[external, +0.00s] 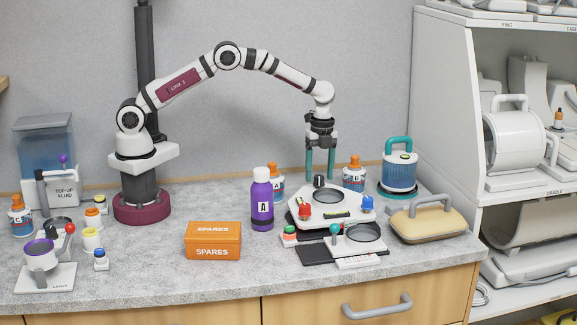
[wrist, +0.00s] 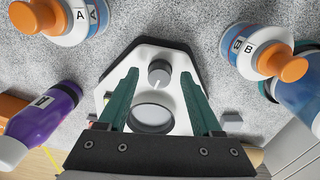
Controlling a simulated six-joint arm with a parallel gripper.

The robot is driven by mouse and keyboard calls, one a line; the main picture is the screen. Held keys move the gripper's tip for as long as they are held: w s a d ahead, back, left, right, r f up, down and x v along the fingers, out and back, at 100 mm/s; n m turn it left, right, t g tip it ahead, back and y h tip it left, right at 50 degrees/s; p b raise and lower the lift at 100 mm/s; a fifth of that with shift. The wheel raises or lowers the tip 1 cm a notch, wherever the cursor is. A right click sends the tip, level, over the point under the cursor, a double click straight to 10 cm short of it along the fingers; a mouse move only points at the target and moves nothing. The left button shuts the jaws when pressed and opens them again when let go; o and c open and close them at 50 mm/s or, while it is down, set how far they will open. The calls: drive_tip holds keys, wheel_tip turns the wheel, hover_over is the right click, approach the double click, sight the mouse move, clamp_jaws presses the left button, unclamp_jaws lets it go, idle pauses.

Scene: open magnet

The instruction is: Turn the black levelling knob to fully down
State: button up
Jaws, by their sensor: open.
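The black levelling knob (external: 320,181) stands at the back of a white angular plate (external: 342,203) on the bench. In the wrist view the knob (wrist: 159,72) is round and grey-topped, with a pale mark on its near side. My gripper (external: 320,174) points straight down over the knob with its two teal fingers apart. In the wrist view the fingertips (wrist: 160,76) lie left and right of the knob, with gaps on both sides. No contact shows, and I cannot tell the exact height of the tips against the knob.
The plate also carries a red knob (external: 305,211) and a blue knob (external: 368,204). Bottle A (external: 277,184) and bottle B (external: 353,176) stand behind it. A purple bottle (external: 262,203) is at its left, a teal-handled canister (external: 399,172) and a yellow case (external: 430,222) at its right.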

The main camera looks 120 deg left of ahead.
sight(322, 176)
wheel_tip(322, 176, up, 15)
drive_tip(key=shift+w+a, duration=0.15)
drive_tip(key=shift+a, duration=0.05)
drive_tip(key=shift+r, duration=0.1)
drive_tip(key=s+d+r, duration=0.2)
drive_tip(key=s+d, duration=0.1)
drive_tip(key=d, duration=0.4)
drive_tip(key=s+d+r+n+y, duration=0.1)
drive_tip(key=s+d+r, duration=0.2)
drive_tip(key=d, duration=0.4)
drive_tip(key=s+d+r, duration=0.2)
drive_tip(key=d, duration=0.5)
drive_tip(key=s+d+f, duration=0.3)
drive_tip(key=s+d, duration=0.1)
drive_tip(key=s, duration=0.5)
drive_tip(key=s+d+f+n+y, duration=0.1)
drive_tip(key=s+d+f, duration=0.3)
drive_tip(key=s, duration=0.5)
drive_tip(key=shift+s+d+f, duration=0.15)
drive_tip(key=shift+s+d, duration=0.1)
drive_tip(key=shift+d, duration=0.4)
